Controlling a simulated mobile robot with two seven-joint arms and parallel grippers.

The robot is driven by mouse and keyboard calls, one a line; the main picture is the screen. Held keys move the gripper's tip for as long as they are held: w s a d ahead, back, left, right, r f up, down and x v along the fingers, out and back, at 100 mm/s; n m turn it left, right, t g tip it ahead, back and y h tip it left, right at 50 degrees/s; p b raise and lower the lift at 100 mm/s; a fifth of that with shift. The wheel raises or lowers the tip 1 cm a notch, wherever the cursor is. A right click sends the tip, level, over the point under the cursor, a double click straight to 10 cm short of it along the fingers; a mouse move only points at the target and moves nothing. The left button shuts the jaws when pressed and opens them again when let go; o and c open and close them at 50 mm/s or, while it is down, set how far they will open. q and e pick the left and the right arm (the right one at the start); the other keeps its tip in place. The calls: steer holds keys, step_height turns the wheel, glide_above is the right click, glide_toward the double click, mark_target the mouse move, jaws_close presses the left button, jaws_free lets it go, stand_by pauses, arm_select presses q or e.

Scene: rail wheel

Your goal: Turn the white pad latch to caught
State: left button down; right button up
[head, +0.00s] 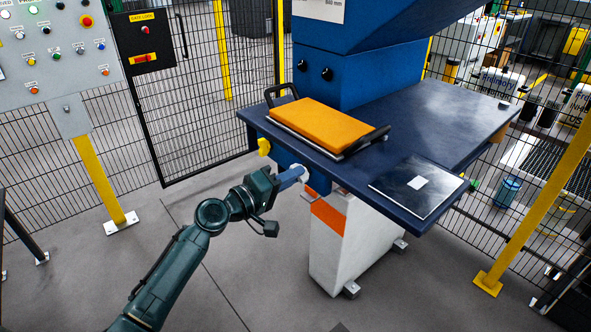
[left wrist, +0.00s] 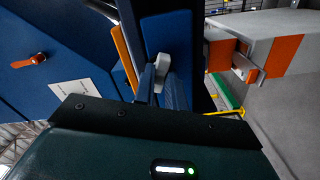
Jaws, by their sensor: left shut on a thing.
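The white pad latch (head: 304,173) sits on the front face of the blue table, below its edge. In the left wrist view the latch (left wrist: 162,67) is a small white piece against a blue panel, partly hidden by my fingers. My left gripper (head: 296,176) reaches it from the left, its fingers shut on the latch. In the left wrist view the gripper (left wrist: 160,80) has one finger on each side of the white piece. The latch's exact angle is hard to tell. My right gripper is not in view.
A yellow knob (head: 264,147) is left of the latch on the same front face. An orange pad (head: 330,125) with black handles and a metal plate (head: 405,195) lie on the blue table (head: 445,115). A white pedestal (head: 335,250) stands underneath. Open floor lies in front.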

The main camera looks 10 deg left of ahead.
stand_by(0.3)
arm_select(q)
steer(key=n, duration=0.3)
steer(key=shift+n+p, duration=0.3)
steer(key=shift+n, duration=0.1)
steer(key=c, duration=1.9)
jaws_free()
steer(key=shift+n, duration=0.3)
steer(key=o, duration=0.6)
steer(key=shift+v, duration=3.55)
